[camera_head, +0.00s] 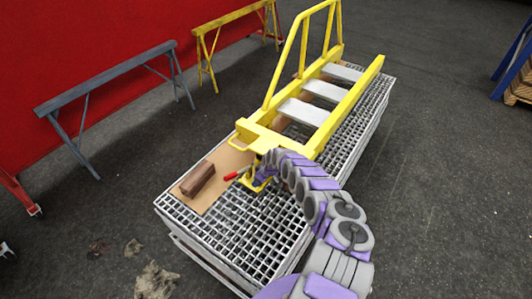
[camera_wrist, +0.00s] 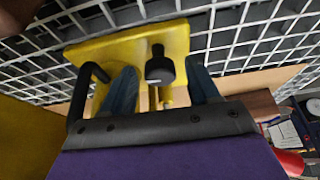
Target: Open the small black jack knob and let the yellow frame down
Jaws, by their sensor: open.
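The small black jack knob (camera_wrist: 159,68) shows in the wrist view on its yellow jack (camera_wrist: 120,48). My gripper (camera_wrist: 162,78) is open, one bluish finger on each side of the knob; I cannot tell whether they touch it. A bent black rod stands left of the fingers. In the head view the yellow frame (camera_head: 263,136) with grey steps lies along the grating, its near end by the jack (camera_head: 256,184). My gripper is at the jack there, mostly hidden by my arm. A red handle (camera_head: 231,176) sticks out left of the jack.
The grating platform (camera_head: 240,238) carries a plywood sheet (camera_head: 225,160) with a brown block (camera_head: 197,178) on it. Grey (camera_head: 108,76) and yellow (camera_head: 203,50) trestles stand at left by a red wall. A pallet (camera_head: 520,88) is at far right. The floor right of the platform is clear.

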